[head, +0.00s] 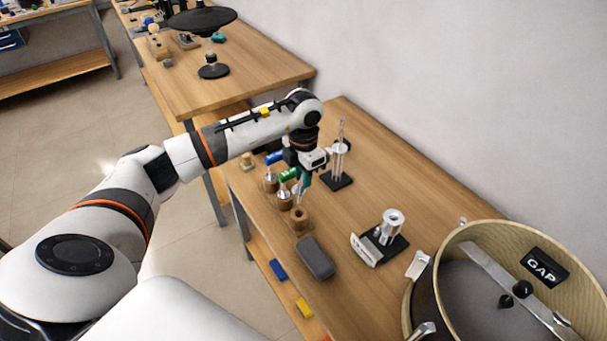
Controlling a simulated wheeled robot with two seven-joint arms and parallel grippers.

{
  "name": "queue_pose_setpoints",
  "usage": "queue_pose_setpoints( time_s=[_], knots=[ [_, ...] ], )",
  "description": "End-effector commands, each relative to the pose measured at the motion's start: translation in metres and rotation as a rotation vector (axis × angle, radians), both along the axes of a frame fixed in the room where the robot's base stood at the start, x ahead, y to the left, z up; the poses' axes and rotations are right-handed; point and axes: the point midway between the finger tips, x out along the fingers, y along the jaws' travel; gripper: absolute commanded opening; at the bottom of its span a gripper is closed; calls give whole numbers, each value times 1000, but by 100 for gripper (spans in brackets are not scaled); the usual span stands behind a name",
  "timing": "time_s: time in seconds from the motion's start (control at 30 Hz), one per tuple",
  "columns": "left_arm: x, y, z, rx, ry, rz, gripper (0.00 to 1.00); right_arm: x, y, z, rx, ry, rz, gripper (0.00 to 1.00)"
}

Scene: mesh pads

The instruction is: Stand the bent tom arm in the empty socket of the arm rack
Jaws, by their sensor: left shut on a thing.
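My left gripper (304,180) points down over the near table and is shut on a thin silver piece, which looks like the bent tom arm (297,190). The fingers hide most of it, and its bend cannot be made out. The arm rack is a row of round wooden sockets on the table's left side. Two sockets hold silver pieces, one at the back (270,181) and one in the middle (284,196). The front socket (300,218) shows a dark open hole. The held piece is just behind and above it, apart as far as I can tell. My right gripper is not in view.
A stand with upright silver rods (340,164) is right of the gripper. A silver clamp (392,222) on a black base and a white card (366,250) stand farther right. A grey case (315,258) lies in front of the rack. A drum (490,285) fills the lower right.

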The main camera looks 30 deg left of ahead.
Motion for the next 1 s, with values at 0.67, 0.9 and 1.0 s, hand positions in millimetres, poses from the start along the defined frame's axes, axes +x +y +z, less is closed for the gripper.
queue_pose_setpoints(
  time_s=[0.67,0.9,1.0],
  knots=[
    [0,0,-35,0,-1,1,0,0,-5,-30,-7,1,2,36],
    [0,0,-47,0,0,1,0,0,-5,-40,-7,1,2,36],
    [0,0,-53,0,0,1,0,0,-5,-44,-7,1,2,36]
  ],
)
